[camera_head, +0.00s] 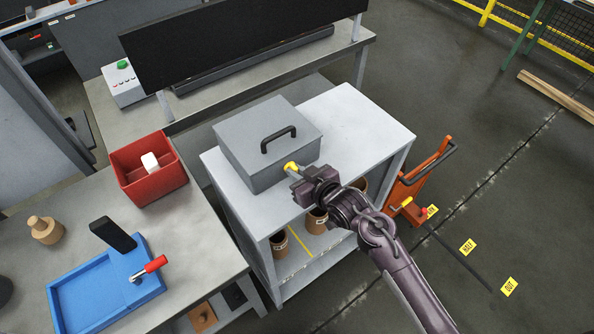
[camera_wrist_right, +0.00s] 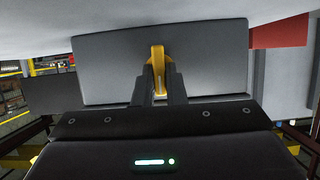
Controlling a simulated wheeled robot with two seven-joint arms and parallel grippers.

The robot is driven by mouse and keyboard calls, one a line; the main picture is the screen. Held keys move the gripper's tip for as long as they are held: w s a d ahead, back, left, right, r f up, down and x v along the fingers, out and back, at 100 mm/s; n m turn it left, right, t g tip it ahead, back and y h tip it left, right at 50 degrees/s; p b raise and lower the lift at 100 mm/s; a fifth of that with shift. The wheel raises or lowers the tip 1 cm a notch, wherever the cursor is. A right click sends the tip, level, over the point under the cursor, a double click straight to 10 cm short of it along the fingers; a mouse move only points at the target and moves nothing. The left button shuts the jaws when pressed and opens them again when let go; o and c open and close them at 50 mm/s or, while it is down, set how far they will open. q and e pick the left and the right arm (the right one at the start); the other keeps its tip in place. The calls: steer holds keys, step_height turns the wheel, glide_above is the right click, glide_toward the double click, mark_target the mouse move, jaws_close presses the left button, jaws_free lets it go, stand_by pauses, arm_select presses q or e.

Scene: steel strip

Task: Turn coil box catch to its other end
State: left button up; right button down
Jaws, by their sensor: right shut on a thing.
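The coil box (camera_head: 255,150) is a grey lidded box with a black handle (camera_head: 278,138) on top, standing on a light grey cabinet. Its yellow catch (camera_head: 291,167) is on the side facing my right arm. My right gripper (camera_head: 300,174) is at that side, shut on the catch. In the right wrist view the yellow catch (camera_wrist_right: 158,58) stands upright between the fingers (camera_wrist_right: 158,82), in front of the grey box face (camera_wrist_right: 105,65). The fingers hide part of the catch. My left gripper is not in view.
The cabinet top (camera_head: 360,125) is clear right of the box; its lower shelf holds several brown cylinders (camera_head: 316,220). A red bin (camera_head: 150,188) and blue tray (camera_head: 80,300) are on the left bench. An orange cart (camera_head: 410,185) stands right of the cabinet.

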steer(key=c, duration=1.5)
jaws_free()
steer(key=b+v, duration=0.2)
steer(key=v, duration=0.4)
steer(key=shift+s+d, duration=0.25)
steer(key=shift+s+d+r, duration=0.3)
steer(key=shift+s, duration=0.1)
